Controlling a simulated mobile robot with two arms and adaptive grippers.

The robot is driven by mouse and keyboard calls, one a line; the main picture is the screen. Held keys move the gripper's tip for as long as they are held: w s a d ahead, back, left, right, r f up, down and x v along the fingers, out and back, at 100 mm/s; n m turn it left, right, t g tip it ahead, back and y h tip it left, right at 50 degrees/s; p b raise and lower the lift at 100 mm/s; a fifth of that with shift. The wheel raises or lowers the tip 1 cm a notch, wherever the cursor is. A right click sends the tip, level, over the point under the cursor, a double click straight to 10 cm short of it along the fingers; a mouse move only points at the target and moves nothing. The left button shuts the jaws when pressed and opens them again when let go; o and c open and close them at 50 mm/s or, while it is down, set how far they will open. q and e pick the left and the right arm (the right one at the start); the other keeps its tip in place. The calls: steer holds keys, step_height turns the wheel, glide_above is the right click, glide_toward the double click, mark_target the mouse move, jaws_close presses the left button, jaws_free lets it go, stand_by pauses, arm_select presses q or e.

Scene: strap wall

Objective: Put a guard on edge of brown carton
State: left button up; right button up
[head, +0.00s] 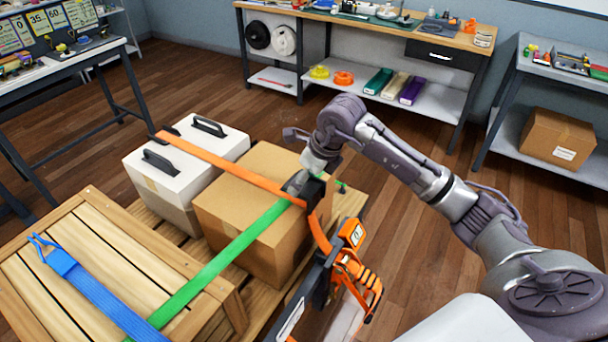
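The brown carton (235,215) stands on a wooden pallet in the middle of the head view. An orange strap (225,165) and a green strap (225,257) run over its top and meet near its right edge. My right gripper (306,188) is at that edge, by the place where the straps meet. A small dark piece shows there, but I cannot tell whether it is a guard or part of the gripper. The fingertips are too hidden to show whether they are open or shut. My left gripper is not in view.
A black and orange strap device (340,275) stands right of the carton. A white case (185,165) and a wooden crate (95,265) with a blue strap (95,295) share the pallet (347,203). A workbench (380,28) stands behind; floor between is clear.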

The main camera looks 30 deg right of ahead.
mark_target(306, 188)
steer(key=shift+w+f+b, duration=0.1)
steer(key=shift+f+b, duration=1)
steer(key=shift+f, duration=1.25)
steer(key=shift+w+a, duration=0.2)
steer(key=shift+w, duration=0.05)
steer(key=o, duration=1.2)
